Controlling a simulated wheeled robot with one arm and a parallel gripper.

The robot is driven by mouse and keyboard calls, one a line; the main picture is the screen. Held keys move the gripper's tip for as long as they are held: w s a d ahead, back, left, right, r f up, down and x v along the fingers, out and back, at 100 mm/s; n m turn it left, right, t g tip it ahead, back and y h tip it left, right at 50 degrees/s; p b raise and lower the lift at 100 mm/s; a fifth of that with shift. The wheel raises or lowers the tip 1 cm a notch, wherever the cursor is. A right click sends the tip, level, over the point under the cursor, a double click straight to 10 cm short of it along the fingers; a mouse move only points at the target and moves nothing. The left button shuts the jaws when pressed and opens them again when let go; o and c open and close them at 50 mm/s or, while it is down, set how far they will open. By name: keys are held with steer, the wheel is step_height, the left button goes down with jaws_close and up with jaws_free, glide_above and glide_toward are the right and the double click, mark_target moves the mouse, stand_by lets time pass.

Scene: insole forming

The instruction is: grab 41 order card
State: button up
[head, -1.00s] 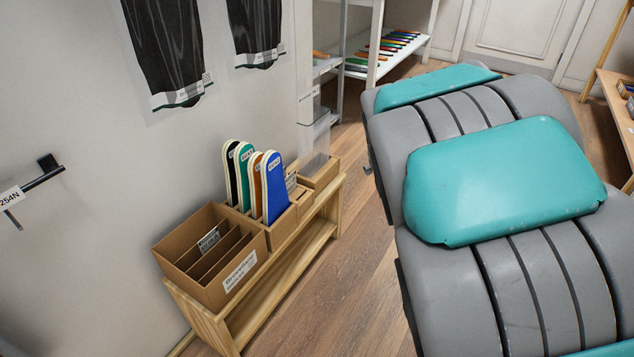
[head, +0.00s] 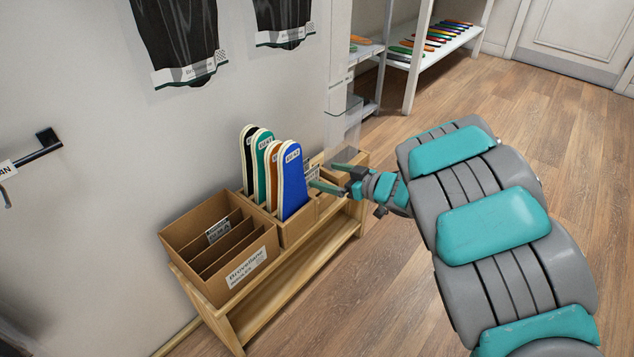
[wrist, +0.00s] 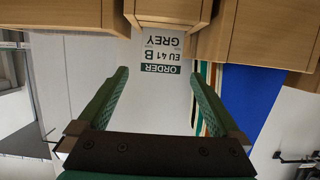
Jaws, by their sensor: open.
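The order card (wrist: 160,45) is white with a green "ORDER" band and reads "EU 41 B GREY", upside down in the wrist view. It stands in a small wooden box (wrist: 170,9), which hides its lower part. In the head view the card (head: 313,173) is small, just right of the blue insole. My gripper (wrist: 150,73) is open, its two green fingers spread to either side of the card's printed end. I cannot tell whether the fingertips reach past the card. In the head view my gripper (head: 331,178) is at the card, over the boxes.
Several upright insoles, the blue one (head: 292,182) nearest, stand left of the card. A larger divided box (head: 250,272) with its own card stands further left on the wooden bench (head: 262,322). A clear holder (head: 344,122) is behind. The floor at right is open.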

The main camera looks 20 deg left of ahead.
mark_target(312, 169)
steer(key=shift+r+b+x, duration=0.15)
steer(key=shift+r+x, duration=0.05)
steer(key=shift+x, duration=1.35)
steer(key=shift+r+b+x, duration=0.15)
steer(key=shift+r+x, duration=0.05)
steer(key=shift+x, duration=1.35)
steer(key=shift+a, duration=0.1)
steer(key=c, duration=1.2)
